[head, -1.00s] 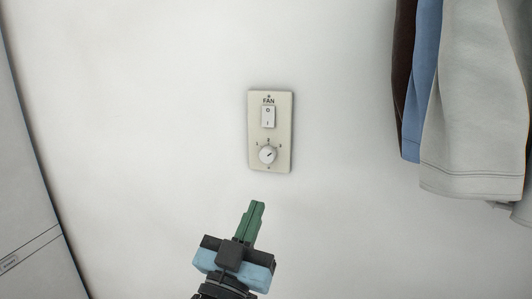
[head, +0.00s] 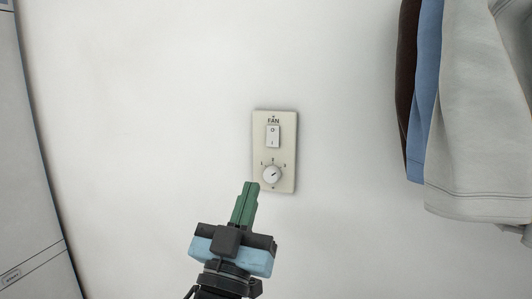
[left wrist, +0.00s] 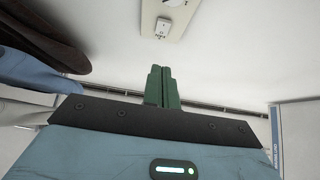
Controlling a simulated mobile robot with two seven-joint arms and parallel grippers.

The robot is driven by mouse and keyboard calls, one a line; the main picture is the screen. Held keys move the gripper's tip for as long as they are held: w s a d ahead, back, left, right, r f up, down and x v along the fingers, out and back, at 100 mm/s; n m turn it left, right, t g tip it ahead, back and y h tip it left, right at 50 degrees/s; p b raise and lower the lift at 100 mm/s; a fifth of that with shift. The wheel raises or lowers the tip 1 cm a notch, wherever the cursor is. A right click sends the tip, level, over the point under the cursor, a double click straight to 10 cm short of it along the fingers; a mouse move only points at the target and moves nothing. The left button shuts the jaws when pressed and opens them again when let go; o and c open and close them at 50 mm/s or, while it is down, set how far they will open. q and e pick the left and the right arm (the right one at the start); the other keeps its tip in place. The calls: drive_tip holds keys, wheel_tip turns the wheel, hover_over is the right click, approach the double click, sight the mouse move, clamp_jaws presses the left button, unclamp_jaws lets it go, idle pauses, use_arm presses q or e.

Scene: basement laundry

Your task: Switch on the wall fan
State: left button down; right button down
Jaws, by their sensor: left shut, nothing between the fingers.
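A cream wall plate (head: 260,152) marked FAN is fixed to the white wall in the head view. It bears a white rocker switch (head: 273,136) marked O above and I below, and a round knob (head: 271,174) with numbers 1 to 3 around it. My left gripper (head: 247,186) is shut and empty, its green fingertips just below and left of the knob. I cannot tell whether they touch the plate. In the left wrist view the plate (left wrist: 178,29) shows at the top, with the rocker (left wrist: 163,27) beyond the fingertips. My right gripper is not in view.
Hanging clothes (head: 474,110), grey, blue and dark brown, are at the right of the head view. A tall pale cabinet or appliance (head: 30,200) stands at the left edge. The wall around the plate is bare.

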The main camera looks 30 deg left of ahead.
sight(271, 143)
use_arm(q)
drive_tip(key=x, duration=0.3)
drive_tip(key=f+p+x, duration=0.1)
drive_tip(key=x, duration=0.2)
drive_tip(key=w+x, duration=0.1)
drive_tip(key=x, duration=0.2)
drive_tip(key=shift+w+a+f+p, duration=0.15)
drive_tip(key=shift+w+a+p, duration=0.05)
drive_tip(key=shift+w+p, duration=0.15)
drive_tip(key=shift+w+a, duration=0.15)
drive_tip(key=shift+w, duration=0.45)
drive_tip(key=shift+w+f, duration=0.15)
drive_tip(key=shift+w, duration=0.15)
drive_tip(key=shift+s+a+f, duration=0.1)
